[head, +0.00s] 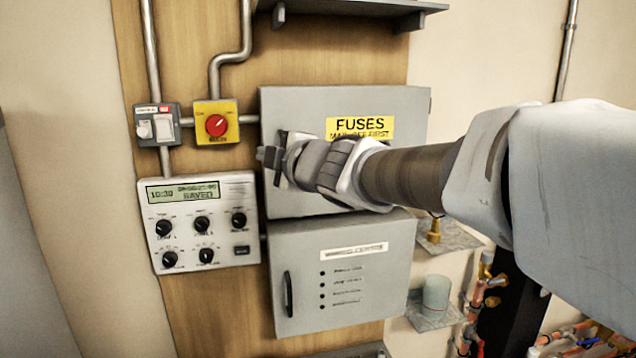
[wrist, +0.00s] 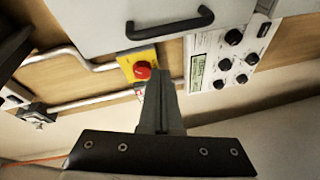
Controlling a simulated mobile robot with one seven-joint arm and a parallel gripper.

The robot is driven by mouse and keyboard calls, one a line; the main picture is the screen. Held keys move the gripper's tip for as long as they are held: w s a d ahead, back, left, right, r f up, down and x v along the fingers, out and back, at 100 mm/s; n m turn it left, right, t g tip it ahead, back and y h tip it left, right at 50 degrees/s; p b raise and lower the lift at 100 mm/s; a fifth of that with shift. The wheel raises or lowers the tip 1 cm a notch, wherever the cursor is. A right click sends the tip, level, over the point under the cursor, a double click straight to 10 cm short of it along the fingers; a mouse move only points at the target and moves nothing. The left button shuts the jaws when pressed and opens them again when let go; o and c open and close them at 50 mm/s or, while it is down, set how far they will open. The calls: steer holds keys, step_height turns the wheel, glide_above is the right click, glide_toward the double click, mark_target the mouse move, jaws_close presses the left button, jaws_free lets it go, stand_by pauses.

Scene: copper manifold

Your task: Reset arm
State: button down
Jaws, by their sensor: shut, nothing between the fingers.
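My gripper (head: 268,158) shows in the head view in front of the left edge of the grey fuse box (head: 290,110), at the end of my arm, which reaches in from the right. Its fingers also show in the wrist view (wrist: 162,80), closed together with nothing between them. In the head view they point left, above the upper right of the grey control panel (head: 190,262). My arm and gripper cover the middle and right of the fuse box door. I cannot tell whether the fingers touch anything.
A yellow switch box with a red knob (head: 216,125) and a grey switch (head: 158,126) sit on the wooden board, joined by pipes. A lower grey cabinet (head: 390,255) has a black handle. Copper pipes (head: 478,300) and small shelves lie at lower right. A shelf (head: 350,8) overhangs above.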

steer(key=s+d+f+m+h, duration=0.3)
steer(key=d+m+h, duration=0.15)
steer(key=d, duration=0.25)
steer(key=s+d+f+m+g+h, duration=0.1)
steer(key=s+d+f+m+h, duration=0.2)
steer(key=d+m, duration=0.35)
steer(key=s+d+f+m+h, duration=0.3)
steer(key=d, duration=0.6)
steer(key=s+d+f+m+g, duration=0.2)
steer(key=s+f, duration=0.4)
steer(key=s, duration=0.3)
steer(key=s+d+f+m+g, duration=0.2)
steer(key=s+f+m+g, duration=0.2)
steer(key=s, duration=0.5)
step_height(320, 180, down, 2)
steer(key=shift+s+f+m+g, duration=0.15)
steer(key=shift+s+m+g, duration=0.25)
steer(key=shift+m, duration=0.6)
steer(key=shift+a, duration=0.15)
